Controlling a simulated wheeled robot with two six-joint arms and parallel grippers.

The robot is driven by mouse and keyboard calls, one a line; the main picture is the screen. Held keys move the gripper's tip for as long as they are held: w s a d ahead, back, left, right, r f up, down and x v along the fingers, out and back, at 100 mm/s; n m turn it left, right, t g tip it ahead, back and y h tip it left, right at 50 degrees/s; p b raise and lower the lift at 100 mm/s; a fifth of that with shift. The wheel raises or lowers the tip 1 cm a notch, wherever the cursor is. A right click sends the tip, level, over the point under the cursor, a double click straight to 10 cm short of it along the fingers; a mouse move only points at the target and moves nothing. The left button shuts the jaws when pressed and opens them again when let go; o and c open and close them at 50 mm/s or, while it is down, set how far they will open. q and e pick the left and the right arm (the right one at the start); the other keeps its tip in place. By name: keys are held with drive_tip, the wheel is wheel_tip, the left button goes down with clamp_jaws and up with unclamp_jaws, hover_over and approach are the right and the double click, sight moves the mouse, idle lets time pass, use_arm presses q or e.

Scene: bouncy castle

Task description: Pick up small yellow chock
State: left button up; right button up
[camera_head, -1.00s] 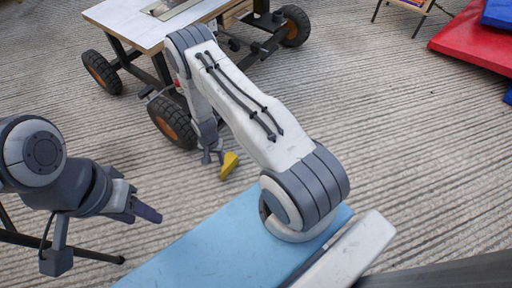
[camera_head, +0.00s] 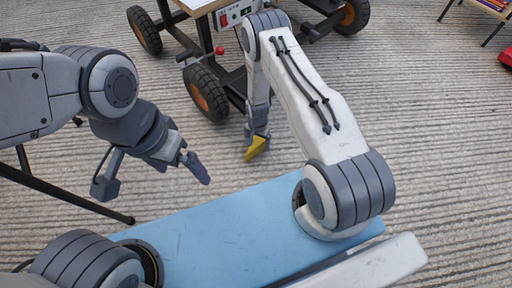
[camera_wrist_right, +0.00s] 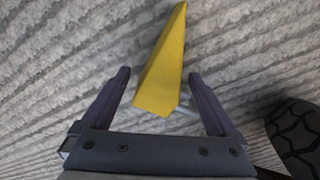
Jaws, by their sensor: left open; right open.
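The small yellow chock (camera_head: 258,147) is a wedge low over or on the ribbed grey ground, just past the blue surface. My right gripper (camera_head: 256,138) points down at it, with its jaws partly hidden by the chock and the arm. In the right wrist view the chock (camera_wrist_right: 165,62) lies between the two spread fingers of the right gripper (camera_wrist_right: 163,84), with gaps to both sides. Its narrow end points away. My left gripper (camera_head: 183,172) is open and empty, left of the chock and above the ground.
A wheeled cart (camera_head: 208,92) with orange-hubbed tyres stands behind the right gripper; a dark tyre (camera_wrist_right: 298,135) shows at right in the wrist view. The blue surface (camera_head: 220,232) fills the front. A thin black leg (camera_head: 65,192) lies at left.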

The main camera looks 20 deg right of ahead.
wheel_tip(320, 180, down, 3)
drive_tip(key=shift+r+b, duration=0.15)
drive_tip(key=shift+b, duration=0.45)
drive_tip(key=shift+r, duration=0.1)
drive_tip(key=shift+c, duration=0.3)
clamp_jaws()
